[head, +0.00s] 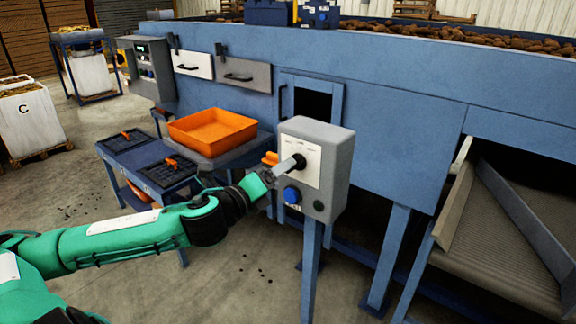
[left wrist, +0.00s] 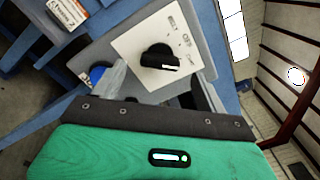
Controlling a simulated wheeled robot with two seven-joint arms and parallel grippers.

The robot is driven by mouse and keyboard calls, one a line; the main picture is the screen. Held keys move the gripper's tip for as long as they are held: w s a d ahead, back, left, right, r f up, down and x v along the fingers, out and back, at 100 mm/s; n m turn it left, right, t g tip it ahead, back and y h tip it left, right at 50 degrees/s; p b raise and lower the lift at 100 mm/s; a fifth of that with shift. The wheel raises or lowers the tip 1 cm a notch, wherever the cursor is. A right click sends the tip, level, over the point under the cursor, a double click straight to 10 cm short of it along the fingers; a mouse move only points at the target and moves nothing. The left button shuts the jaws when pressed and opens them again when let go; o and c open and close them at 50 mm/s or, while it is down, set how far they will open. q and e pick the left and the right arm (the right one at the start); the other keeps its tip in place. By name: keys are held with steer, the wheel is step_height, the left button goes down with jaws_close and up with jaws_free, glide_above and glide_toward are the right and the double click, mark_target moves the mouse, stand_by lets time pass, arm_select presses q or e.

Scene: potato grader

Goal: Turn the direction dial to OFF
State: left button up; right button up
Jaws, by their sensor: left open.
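The direction dial (left wrist: 160,57) is a black knob on a white plate (left wrist: 140,36) with printed labels, "OFF" among them. A pale mark shows on one end of the knob; I cannot tell surely which label it points at. In the head view the dial (head: 299,160) sits on the front of a grey control box (head: 338,172), partly covered by my gripper. My left gripper (head: 288,165) is in front of the plate, at the dial. In the left wrist view its fingers (left wrist: 160,84) stand apart, and the knob shows beyond the gap. Contact cannot be told. My right gripper is out of view.
A blue button (head: 292,195) is below the dial, close to my gripper; a dark round fitting (head: 318,206) is beside it. The box stands on a blue post (head: 311,265) before the blue machine (head: 390,130). An orange tray (head: 211,128) and a conveyor (head: 500,240) flank it.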

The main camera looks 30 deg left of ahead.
arm_select(q)
steer(key=shift+w+d+p, duration=0.15)
steer(key=shift+w+p, duration=0.3)
steer(key=shift+w, duration=0.75)
steer(key=shift+w+d+p, duration=0.1)
steer(key=shift+w+p, duration=0.3)
steer(key=shift+w, duration=0.75)
steer(key=c, duration=1)
